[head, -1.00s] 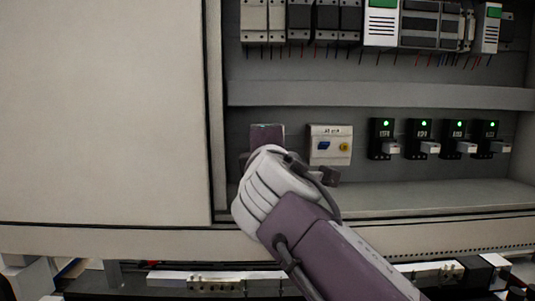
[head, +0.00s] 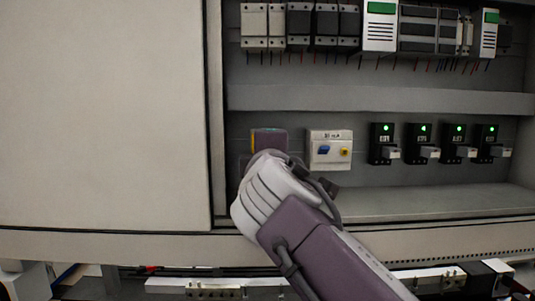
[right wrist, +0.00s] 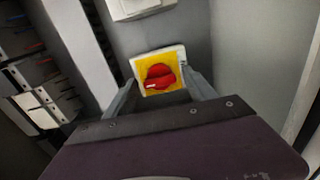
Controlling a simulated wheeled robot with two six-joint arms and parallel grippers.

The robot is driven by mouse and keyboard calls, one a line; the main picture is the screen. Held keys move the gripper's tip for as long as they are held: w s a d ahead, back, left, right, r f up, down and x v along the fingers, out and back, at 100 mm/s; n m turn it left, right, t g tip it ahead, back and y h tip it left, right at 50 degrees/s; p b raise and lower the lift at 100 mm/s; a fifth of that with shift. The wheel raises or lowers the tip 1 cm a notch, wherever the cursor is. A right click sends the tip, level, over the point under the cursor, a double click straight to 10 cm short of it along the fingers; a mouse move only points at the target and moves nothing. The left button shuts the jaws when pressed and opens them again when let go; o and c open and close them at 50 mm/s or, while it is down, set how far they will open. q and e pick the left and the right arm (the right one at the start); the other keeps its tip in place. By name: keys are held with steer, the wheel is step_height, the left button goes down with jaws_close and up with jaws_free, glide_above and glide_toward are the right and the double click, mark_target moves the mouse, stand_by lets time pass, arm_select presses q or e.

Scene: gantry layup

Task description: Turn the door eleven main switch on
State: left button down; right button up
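A red rotary switch knob (right wrist: 160,76) on a square yellow plate (right wrist: 143,66) shows in the right wrist view. Its grip lies roughly crosswise, with a white mark at its left. My right gripper (right wrist: 160,88) is open, with one finger on each side of the knob; I cannot tell whether they touch it. In the head view my right gripper (head: 268,141) is at the lower left of the open cabinet, left of the white box, and its arm hides the switch. The lettering that would name the switch is not readable. My left gripper is out of view.
Right of my gripper is a white box (head: 330,150) with a blue and a yellow control. Several black breakers (head: 383,143) with green lights follow. A closed cabinet door (head: 105,115) stands at left. A ledge (head: 430,200) runs below.

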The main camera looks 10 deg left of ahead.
steer(key=b+v, duration=0.4)
steer(key=v, duration=0.5)
